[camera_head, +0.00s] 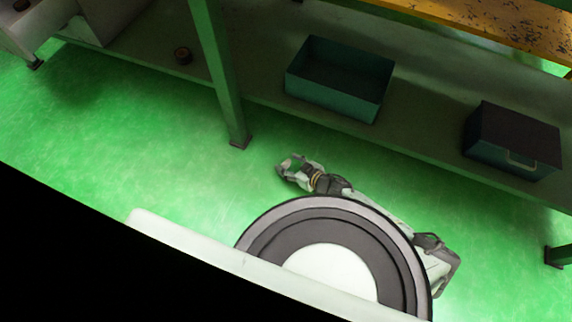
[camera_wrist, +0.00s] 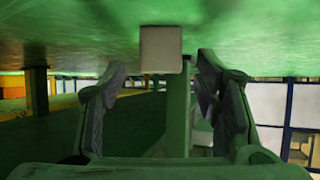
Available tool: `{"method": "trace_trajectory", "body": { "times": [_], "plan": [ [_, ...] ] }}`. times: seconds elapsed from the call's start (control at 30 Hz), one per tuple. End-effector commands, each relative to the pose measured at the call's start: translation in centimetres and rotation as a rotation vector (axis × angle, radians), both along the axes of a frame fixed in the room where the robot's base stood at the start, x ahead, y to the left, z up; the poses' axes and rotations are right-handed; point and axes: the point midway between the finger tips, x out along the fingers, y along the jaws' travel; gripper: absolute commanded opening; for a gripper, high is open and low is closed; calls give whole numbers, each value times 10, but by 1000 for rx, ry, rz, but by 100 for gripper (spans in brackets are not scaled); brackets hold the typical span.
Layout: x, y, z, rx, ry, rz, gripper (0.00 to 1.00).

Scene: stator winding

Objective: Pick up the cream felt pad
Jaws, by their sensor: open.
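A pale cream, square-faced block (camera_wrist: 161,49) shows ahead in the wrist view, between and beyond my fingertips; it looks like the cream felt pad. It appears against the green floor, which is at the top of this view, so the picture seems upside down. My gripper (camera_wrist: 160,75) is open, with one finger on each side of the block in the picture and nothing held. I cannot tell the exact gap to it. In the head view, my gripper (camera_head: 286,166) is low over the floor, and I cannot make out the pad there.
A green post (camera_head: 216,70) stands on the floor near my gripper. The floor (camera_head: 120,140) left of my gripper is clear.

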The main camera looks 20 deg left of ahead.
Motion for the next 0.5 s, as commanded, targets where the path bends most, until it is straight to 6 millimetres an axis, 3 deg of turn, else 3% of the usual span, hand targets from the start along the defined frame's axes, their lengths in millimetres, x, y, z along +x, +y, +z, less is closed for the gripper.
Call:
{"method": "trace_trajectory", "body": {
  "times": [0.07, 0.5],
  "plan": [
    [0, 0, 0, 0, 0, 0, 56],
    [0, 0, 0, 1, 0, 0, 27]
  ]
}}
